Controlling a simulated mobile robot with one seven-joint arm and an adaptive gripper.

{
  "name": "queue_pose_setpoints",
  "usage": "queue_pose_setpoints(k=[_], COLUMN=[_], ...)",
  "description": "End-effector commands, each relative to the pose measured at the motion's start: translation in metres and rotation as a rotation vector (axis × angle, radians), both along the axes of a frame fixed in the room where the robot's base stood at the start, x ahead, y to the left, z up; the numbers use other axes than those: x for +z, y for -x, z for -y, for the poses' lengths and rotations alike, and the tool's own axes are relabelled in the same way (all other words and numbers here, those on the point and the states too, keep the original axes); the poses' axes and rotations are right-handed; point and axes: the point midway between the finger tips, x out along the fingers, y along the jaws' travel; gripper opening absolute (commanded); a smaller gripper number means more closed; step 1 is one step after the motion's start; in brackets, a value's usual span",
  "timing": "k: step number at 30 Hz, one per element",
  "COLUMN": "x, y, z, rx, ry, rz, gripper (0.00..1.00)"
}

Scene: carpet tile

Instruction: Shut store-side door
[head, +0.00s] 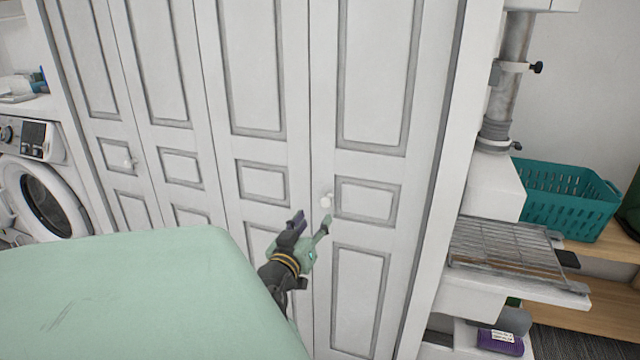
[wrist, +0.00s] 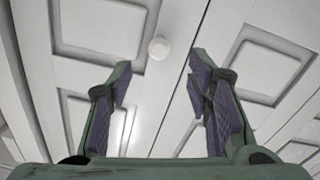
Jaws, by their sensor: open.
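A white panelled folding door (head: 262,120) fills the middle of the head view, its panels lying nearly flat in line with each other. A round white knob (head: 326,201) sits on its right part, and another small knob (head: 130,163) is on the left part. My gripper (head: 311,221) is in front of the door, just below and left of the right knob. In the wrist view the knob (wrist: 159,48) lies beyond and between the fingertips of my gripper (wrist: 158,72). The fingers are spread and empty, apart from the knob.
A washing machine (head: 42,190) stands at the left. At the right are a teal basket (head: 570,198), a wire rack (head: 505,246) and a grey vertical pipe (head: 511,80). My pale green body covers the lower left of the head view.

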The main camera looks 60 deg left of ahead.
Motion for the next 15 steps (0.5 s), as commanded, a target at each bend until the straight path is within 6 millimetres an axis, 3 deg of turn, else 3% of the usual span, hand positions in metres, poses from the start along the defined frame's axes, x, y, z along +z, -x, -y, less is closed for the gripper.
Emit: queue_pose_setpoints(k=[6, 15], x=[0.0, 0.0], y=[0.018, 0.02], z=[0.015, 0.017], rx=[0.001, 0.0], ry=[0.0, 0.0], rz=[0.0, 0.001], gripper=[0.46, 0.46])
